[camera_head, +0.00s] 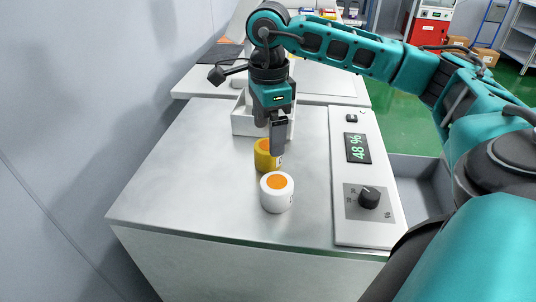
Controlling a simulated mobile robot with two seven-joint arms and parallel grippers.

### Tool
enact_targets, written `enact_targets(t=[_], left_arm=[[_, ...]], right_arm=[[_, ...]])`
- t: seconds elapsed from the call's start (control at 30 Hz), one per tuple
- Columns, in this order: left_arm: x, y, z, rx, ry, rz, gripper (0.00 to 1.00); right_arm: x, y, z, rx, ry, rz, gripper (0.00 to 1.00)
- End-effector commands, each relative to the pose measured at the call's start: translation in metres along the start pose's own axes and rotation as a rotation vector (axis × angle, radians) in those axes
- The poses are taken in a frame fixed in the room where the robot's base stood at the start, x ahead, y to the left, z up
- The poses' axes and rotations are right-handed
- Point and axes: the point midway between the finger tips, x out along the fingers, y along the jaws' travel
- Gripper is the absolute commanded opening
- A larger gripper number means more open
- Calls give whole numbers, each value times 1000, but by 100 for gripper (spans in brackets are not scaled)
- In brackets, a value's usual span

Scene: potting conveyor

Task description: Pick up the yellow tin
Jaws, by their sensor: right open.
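The yellow tin (264,163) stands upright on the metal counter, with an orange-yellow top partly hidden by my gripper. My right gripper (277,145) points down over the tin's right side and is open. One finger overlaps the tin in the picture; I cannot tell whether it touches or stands around it. My left gripper is not in view.
A white tin with an orange top (277,203) stands close in front of the yellow tin. A white tray (243,124) is behind it. A control panel (345,207) with a dark knob (369,197) and a 48 % display (357,148) lies right. The counter's left side (185,170) is clear.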

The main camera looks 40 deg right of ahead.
Motion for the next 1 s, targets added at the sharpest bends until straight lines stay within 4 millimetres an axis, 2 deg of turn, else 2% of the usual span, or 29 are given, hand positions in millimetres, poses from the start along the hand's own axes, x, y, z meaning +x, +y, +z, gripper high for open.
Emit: enact_targets(t=[0.4, 0.67, 1.0], left_arm=[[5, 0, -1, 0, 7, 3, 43], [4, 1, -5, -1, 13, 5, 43], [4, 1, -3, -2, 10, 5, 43]], right_arm=[[51, 0, 0, 1, 0, 0, 92], [53, 0, 0, 1, 0, 0, 92], [53, 0, 0, 1, -1, 0, 61]])
